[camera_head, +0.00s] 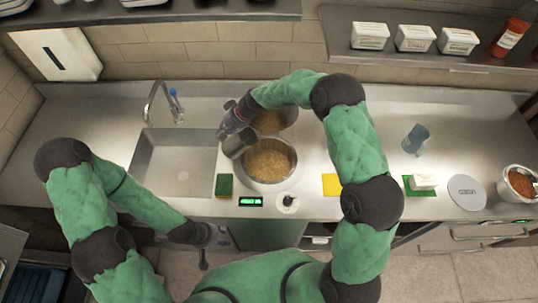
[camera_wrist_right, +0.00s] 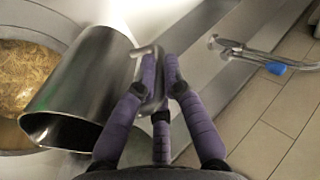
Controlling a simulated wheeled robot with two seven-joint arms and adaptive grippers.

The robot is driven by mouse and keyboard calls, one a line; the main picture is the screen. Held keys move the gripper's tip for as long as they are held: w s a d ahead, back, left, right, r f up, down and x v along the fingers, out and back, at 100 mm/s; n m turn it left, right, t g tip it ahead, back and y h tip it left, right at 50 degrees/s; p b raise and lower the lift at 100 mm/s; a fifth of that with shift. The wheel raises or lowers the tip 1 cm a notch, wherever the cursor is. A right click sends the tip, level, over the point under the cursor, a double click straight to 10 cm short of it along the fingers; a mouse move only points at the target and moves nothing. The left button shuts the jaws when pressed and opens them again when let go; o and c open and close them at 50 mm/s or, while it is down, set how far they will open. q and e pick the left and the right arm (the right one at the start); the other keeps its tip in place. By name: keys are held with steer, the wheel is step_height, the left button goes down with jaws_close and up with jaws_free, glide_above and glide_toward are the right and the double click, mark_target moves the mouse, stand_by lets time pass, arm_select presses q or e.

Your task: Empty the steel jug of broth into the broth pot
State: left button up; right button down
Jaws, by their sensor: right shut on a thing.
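The steel jug (camera_head: 238,141) is held tilted at the left rim of a steel pot with yellowish-brown contents (camera_head: 268,162). In the right wrist view, the jug (camera_wrist_right: 85,82) has its dark mouth turned down; I cannot see broth inside or a stream. My right gripper (camera_wrist_right: 160,65) is shut on the jug's handle, and in the head view it (camera_head: 236,118) is above the counter, left of the pots. A second pot (camera_head: 289,113) stands just behind, partly hidden by my right arm. My left gripper (camera_head: 207,237) hangs in front of the counter, away from everything; its fingers are unclear.
The sink (camera_head: 155,165) and tap (camera_head: 152,98) are left of the jug. A green sponge (camera_head: 224,186), a lit green display (camera_head: 250,201) and a small round white item (camera_head: 287,203) line the front. A blue cup (camera_head: 416,138) stands at right, with clear counter around it.

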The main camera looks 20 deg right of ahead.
steer(key=shift+w+a+h+p, duration=0.3)
steer(key=shift+a+h+p, duration=0.55)
steer(key=shift+p, duration=2.55)
steer(key=shift+w+a+f+g+h+p, duration=0.15)
steer(key=shift+a+f+g+h+p, duration=0.35)
steer(key=shift+p, duration=0.6)
steer(key=w+a+f+g+h+b, duration=0.1)
steer(key=a+f+h+b, duration=0.2)
steer(key=b, duration=0.4)
step_height(320, 180, down, 2)
steer(key=shift+w+a+f+h, duration=0.1)
steer(key=shift+w+a+h, duration=0.2)
steer(key=shift+h, duration=0.35)
